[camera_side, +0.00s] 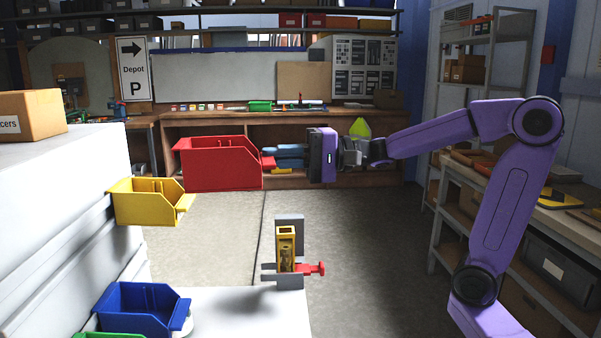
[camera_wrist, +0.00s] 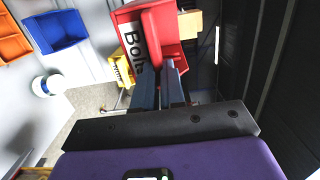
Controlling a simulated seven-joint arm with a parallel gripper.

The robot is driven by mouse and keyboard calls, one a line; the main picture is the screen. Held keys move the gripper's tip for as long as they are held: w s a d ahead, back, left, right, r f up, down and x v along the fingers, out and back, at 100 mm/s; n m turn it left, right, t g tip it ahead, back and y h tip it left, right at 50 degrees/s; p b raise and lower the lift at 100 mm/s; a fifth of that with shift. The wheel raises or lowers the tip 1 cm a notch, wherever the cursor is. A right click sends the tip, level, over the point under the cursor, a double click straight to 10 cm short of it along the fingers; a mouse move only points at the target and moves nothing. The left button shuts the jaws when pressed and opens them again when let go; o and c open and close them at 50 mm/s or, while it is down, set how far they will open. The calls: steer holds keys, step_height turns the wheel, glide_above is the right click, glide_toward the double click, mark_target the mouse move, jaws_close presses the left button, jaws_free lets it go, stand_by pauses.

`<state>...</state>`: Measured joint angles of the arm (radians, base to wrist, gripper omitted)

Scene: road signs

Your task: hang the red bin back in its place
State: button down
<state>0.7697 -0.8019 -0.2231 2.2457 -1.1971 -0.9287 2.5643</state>
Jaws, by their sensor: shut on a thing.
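The red bin (camera_side: 215,163) is in the air in the side view, roughly level and above the yellow bin. My gripper (camera_side: 268,160) is shut on the red bin's right end. In the wrist view the red bin (camera_wrist: 128,15) shows a white label reading "Bol", the rest cut off, and my fingers (camera_wrist: 172,82) close on its near edge. The white rack (camera_side: 60,190) stands at the left. The red bin appears apart from it. The exact grip contact is partly hidden.
A yellow bin (camera_side: 140,203) hangs on the rack, with a blue bin (camera_side: 135,308) and a green bin (camera_side: 105,335) lower. An orange bin (camera_wrist: 12,40) shows in the wrist view. A vise-like fixture (camera_side: 287,250) stands below my gripper. A cardboard box (camera_side: 30,115) sits on the rack.

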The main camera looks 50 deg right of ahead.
mark_target(250, 156)
steer(key=shift+m+t+h, duration=0.6)
steer(key=shift+t, duration=0.1)
steer(key=a, duration=0.2)
steer(key=a+r, duration=0.1)
steer(key=a, duration=0.4)
steer(key=shift+s+r, duration=0.15)
steer(key=shift+r, duration=0.2)
steer(key=shift+h, duration=0.3)
steer(key=a, duration=0.2)
steer(key=s+a+f, duration=0.1)
steer(key=s+a, duration=0.1)
steer(key=a, duration=0.1)
steer(key=shift+a+f, duration=0.2)
steer(key=shift+a, duration=0.15)
steer(key=s+a+f, duration=0.5)
steer(key=a+f, duration=0.1)
steer(key=f, duration=0.3)
steer(key=x, duration=0.9)
steer(key=shift+a+y, duration=0.4)
steer(key=shift+a, duration=0.05)
steer(key=shift+w, duration=0.15)
steer(key=shift+f, duration=1)
steer(key=c, duration=1.1)
jaws_free()
steer(key=shift+c, duration=0.2)
